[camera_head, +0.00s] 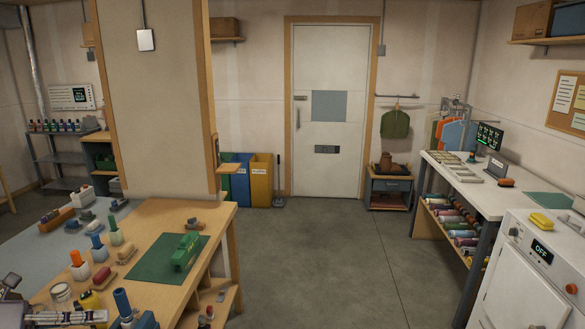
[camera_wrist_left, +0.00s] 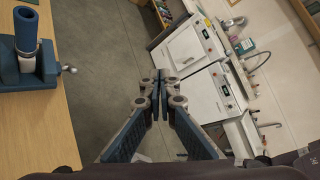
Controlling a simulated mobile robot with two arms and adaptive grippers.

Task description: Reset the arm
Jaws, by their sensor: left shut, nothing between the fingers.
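My left gripper (camera_head: 92,317) comes in at the bottom left corner of the head view, by the near edge of the wooden workbench (camera_head: 222,212). In the left wrist view the two fingers of the left gripper (camera_wrist_left: 158,92) meet at the tips. It is shut and empty, with the floor and white machines beyond it. A dark blue holder with a blue cylinder (camera_wrist_left: 26,32) stands on the bench to the left in the wrist view. My right gripper is in neither view.
A white machine (camera_head: 520,285) reading OFF and a white table (camera_head: 470,185) stand at the right. The grey floor (camera_head: 320,260) between them is clear, up to the white door (camera_head: 330,175).

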